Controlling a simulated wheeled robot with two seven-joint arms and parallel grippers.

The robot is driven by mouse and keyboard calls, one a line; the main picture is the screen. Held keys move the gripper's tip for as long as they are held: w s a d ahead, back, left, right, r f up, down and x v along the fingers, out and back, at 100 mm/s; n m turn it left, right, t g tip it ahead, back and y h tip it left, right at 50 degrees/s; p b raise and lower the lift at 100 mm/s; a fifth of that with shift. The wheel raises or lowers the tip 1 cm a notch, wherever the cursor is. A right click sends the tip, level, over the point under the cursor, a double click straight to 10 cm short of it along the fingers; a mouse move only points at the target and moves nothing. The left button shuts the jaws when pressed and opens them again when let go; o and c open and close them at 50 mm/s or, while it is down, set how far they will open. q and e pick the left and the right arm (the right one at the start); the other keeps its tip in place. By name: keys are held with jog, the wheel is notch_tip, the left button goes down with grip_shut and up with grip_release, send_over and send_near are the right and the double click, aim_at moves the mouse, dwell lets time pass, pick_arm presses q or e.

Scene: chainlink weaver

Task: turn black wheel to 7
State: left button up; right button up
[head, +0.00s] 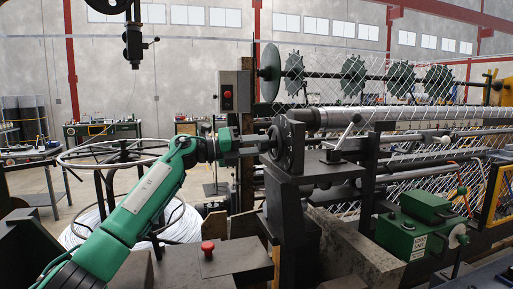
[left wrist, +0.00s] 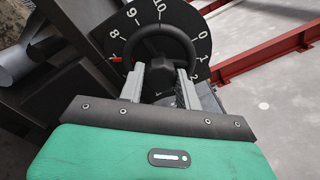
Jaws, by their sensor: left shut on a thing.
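The black wheel (left wrist: 162,30) sits in front of a black dial plate (left wrist: 190,20) with white numbers. In the left wrist view a red mark (left wrist: 117,59) at the left of the wheel lies beside the 7. In the head view the wheel (head: 291,146) shows nearly edge-on on top of a dark machine post. My left gripper (head: 264,143) reaches it from the left. In the left wrist view its two grey fingers (left wrist: 161,72) are shut on the wheel, one on each side of the dark hub. The wheel's lower part is hidden behind the gripper. My right gripper is not in view.
A control box with a red button (head: 228,95) stands behind the wheel. A green box (head: 408,238) is at the lower right. A dark box with a red knob (head: 207,247) is below my arm. The wire-weaving machine fills the right. A wire coil (head: 180,225) lies behind my arm.

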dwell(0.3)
pick_arm(q)
jog(key=o, duration=1)
jog(key=shift+d, duration=0.1)
jog(key=shift+s+a+f, duration=0.1)
jog(key=shift+a, duration=0.45)
jog(key=b+v, duration=0.2)
jog(key=v, duration=1)
jog(key=shift+a, duration=0.35)
jog(key=shift+s, duration=0.1)
